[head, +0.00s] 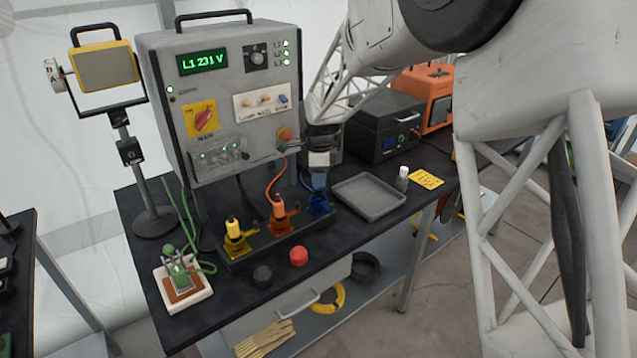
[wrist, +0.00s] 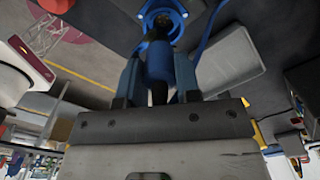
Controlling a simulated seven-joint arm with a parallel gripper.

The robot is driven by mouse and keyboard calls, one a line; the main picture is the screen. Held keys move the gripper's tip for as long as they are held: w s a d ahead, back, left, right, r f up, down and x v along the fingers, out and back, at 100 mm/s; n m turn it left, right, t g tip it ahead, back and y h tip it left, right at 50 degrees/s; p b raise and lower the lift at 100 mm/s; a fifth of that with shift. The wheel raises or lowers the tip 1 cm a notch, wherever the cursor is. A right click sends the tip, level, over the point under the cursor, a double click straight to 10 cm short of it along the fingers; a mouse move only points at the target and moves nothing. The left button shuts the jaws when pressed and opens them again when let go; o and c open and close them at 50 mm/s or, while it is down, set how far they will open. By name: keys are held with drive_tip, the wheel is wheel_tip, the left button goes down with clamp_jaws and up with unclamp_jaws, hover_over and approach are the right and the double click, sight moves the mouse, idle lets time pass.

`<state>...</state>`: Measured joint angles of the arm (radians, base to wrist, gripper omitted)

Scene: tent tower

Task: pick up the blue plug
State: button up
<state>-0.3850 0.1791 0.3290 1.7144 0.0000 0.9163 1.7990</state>
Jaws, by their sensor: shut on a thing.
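The blue plug (wrist: 159,62) shows in the wrist view between the two fingers of my gripper (wrist: 159,80), which is shut on it. A blue ring-shaped socket (wrist: 176,18) is just beyond the plug's far end; I cannot tell whether the plug is still seated in it. In the head view my gripper (head: 318,180) is over the right end of the dark socket strip, above the blue socket (head: 319,206). The plug is mostly hidden there by the gripper. A blue cable (wrist: 212,30) runs beside the plug in the wrist view.
A yellow plug (head: 233,228) and an orange plug (head: 279,208) stand upright in the strip to the left. A grey tray (head: 369,197) lies to the right with a white bottle (head: 402,178) beside it. The grey control cabinet (head: 220,90) stands behind. Red and black caps lie in front.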

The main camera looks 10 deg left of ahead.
drive_tip(key=s+d, duration=0.2)
drive_tip(key=s, duration=0.5)
drive_tip(key=s+d+r, duration=0.1)
drive_tip(key=s+d, duration=0.2)
drive_tip(key=s, duration=0.4)
drive_tip(key=shift+s+d, duration=0.2)
drive_tip(key=shift+d, duration=0.15)
drive_tip(key=shift+r, duration=0.1)
